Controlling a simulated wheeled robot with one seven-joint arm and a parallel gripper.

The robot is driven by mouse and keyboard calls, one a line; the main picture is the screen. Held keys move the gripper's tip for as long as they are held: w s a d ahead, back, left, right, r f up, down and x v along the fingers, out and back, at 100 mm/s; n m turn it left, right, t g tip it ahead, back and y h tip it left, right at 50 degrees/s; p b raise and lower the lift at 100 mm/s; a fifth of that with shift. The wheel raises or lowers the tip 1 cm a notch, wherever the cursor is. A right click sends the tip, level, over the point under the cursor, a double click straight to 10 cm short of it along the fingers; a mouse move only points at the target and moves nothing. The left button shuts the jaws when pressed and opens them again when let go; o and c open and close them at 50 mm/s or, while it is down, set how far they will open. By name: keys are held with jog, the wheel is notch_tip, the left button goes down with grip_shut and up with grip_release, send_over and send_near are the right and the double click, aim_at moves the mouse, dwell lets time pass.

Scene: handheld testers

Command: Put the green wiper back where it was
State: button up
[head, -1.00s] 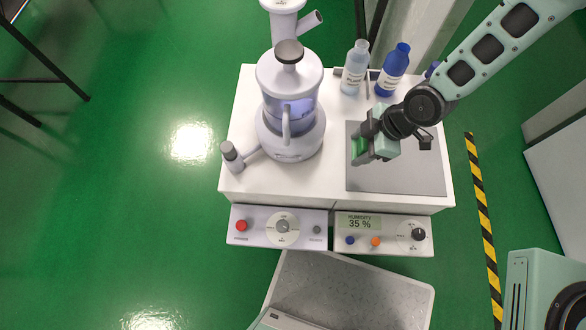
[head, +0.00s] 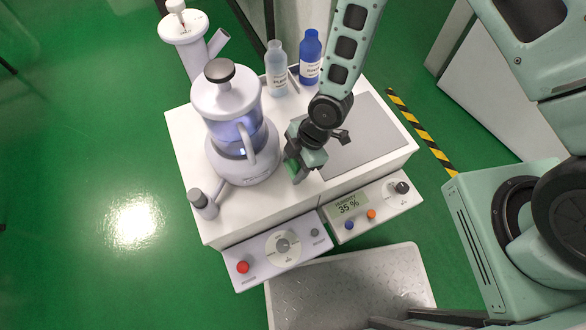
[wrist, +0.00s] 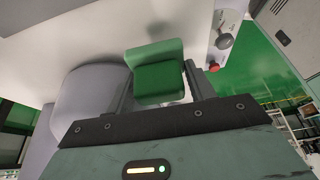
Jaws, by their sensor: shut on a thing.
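The green wiper (wrist: 158,78) is held between the fingers of my gripper (wrist: 158,90) in the wrist view. In the head view my gripper (head: 298,168) is over the white worktop, between the blender-like machine and the grey mat, and a bit of the green wiper (head: 291,170) shows at its tip. The wiper is mostly hidden there by the gripper. I cannot tell from the head view whether it touches the worktop.
The machine (head: 235,130) with a clear bowl stands left of my gripper. A grey mat (head: 368,145) lies to the right. A clear bottle (head: 276,70) and a blue bottle (head: 310,60) stand behind. Control panels (head: 270,252) and a humidity panel (head: 372,207) line the front edge.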

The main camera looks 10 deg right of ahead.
aim_at(294, 170)
jog(key=shift+f, duration=1.4)
jog(key=shift+f, duration=0.15)
jog(key=o, duration=0.7)
